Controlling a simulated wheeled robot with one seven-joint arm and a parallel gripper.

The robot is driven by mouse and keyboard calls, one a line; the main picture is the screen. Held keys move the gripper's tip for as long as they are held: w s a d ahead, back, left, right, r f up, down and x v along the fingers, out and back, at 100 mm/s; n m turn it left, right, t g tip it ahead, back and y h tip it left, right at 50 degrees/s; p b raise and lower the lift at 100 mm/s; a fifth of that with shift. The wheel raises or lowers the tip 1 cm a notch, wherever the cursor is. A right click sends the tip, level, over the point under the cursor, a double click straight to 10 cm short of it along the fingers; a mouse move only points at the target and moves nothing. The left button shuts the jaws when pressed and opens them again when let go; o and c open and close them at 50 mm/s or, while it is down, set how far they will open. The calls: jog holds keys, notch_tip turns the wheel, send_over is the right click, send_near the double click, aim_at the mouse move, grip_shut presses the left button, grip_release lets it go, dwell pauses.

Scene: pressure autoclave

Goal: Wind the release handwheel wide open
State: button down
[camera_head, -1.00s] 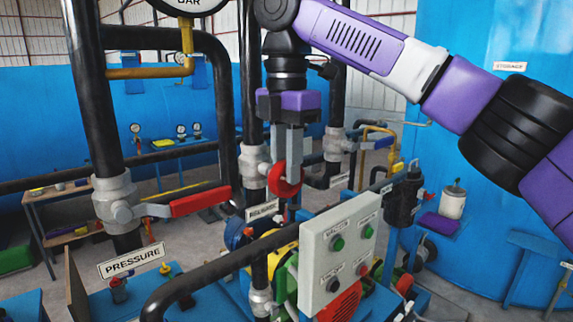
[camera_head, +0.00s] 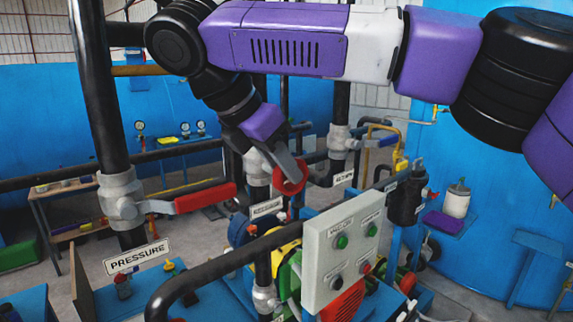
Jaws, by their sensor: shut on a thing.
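The red release handwheel (camera_head: 290,182) sits on a grey valve body (camera_head: 258,165) on a black vertical pipe, above a small label plate (camera_head: 267,207). My gripper (camera_head: 280,165) reaches down to it from the upper left, tilted, with its grey fingers shut on the wheel's rim. The fingers hide part of the wheel and of the valve. The valve's opening cannot be read from this view.
A red lever valve (camera_head: 205,197) is on the left pipe above the PRESSURE sign (camera_head: 137,256). A grey button panel (camera_head: 341,250) stands just below right of the handwheel. Black pipes run close around it. A blue tank (camera_head: 480,200) fills the right.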

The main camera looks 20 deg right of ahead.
jog(key=shift+a+f+t+h, duration=0.2)
jog(key=shift+t+h, duration=0.1)
jog(key=shift+h, duration=0.7)
jog(key=c, duration=1.2)
grip_release()
jog(key=shift+c, duration=0.2)
jog(key=shift+r, duration=0.1)
